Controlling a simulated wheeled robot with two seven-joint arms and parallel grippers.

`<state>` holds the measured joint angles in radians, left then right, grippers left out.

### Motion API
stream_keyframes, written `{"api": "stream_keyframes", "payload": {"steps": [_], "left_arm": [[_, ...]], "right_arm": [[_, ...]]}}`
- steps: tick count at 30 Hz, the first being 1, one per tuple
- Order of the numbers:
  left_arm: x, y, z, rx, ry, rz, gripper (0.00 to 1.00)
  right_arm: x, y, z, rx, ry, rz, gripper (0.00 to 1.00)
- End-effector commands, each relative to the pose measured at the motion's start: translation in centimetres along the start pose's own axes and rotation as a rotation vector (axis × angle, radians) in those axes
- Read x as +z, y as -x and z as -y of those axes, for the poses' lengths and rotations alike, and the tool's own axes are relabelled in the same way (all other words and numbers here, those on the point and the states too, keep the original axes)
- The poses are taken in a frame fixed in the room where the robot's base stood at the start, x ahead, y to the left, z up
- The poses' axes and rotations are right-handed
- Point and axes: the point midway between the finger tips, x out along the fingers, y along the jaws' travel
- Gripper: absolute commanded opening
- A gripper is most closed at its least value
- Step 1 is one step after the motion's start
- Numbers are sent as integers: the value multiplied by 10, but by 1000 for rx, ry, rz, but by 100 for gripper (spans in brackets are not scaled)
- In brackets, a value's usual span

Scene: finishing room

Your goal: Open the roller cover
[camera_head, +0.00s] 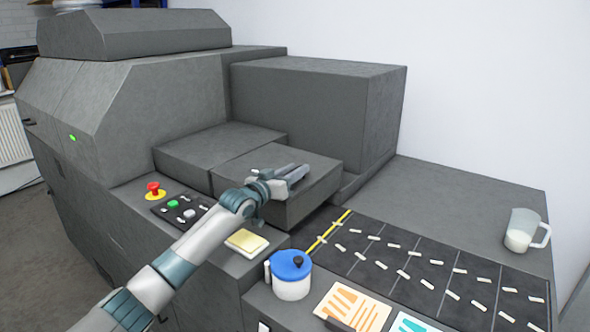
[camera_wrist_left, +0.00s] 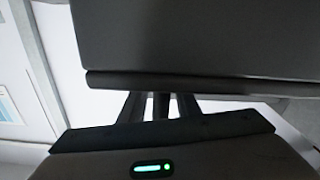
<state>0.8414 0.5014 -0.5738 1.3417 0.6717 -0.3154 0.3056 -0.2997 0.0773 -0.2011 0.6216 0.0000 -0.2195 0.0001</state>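The roller cover appears to be the low grey box-like lid (camera_head: 315,190) in the middle of the grey machine, in front of a taller grey block. It looks lowered. My left gripper (camera_head: 293,174) is at this lid, its fingers pointing right across it in the head view. In the left wrist view, a dark panel with a lip (camera_wrist_left: 200,83) along its lower edge fills the top. The dark fingers (camera_wrist_left: 160,104) reach up to that lip, and their tips are hidden there. I cannot tell whether they grip it. My right gripper is out of view.
A red stop button (camera_head: 153,188) and small buttons are left of my arm. A blue-lidded pot (camera_head: 290,274), a yellow pad (camera_head: 246,242) and printed cards (camera_head: 352,308) lie in front. A dark gridded mat (camera_head: 420,265) and a jug (camera_head: 524,231) are at right.

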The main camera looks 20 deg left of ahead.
Motion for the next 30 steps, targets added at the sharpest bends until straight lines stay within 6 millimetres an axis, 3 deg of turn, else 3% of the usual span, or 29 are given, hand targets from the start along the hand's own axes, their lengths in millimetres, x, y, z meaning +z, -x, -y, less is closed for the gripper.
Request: {"api": "stream_keyframes", "payload": {"steps": [9, 10, 13, 14, 23, 30], "left_arm": [[0, -2, 0, 0, 0, 0, 29], [0, -2, 0, 0, 0, 0, 27], [0, -2, 0, 0, 0, 0, 3], [0, -2, 0, 0, 0, 0, 0], [-3, -2, -1, 1, 10, -1, 0], [-24, -2, -1, 1, 71, -3, 0]], "right_arm": [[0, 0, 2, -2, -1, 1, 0], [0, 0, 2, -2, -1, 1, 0], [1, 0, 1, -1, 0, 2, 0], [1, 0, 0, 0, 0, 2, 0], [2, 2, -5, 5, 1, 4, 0], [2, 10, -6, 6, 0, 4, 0]]}}
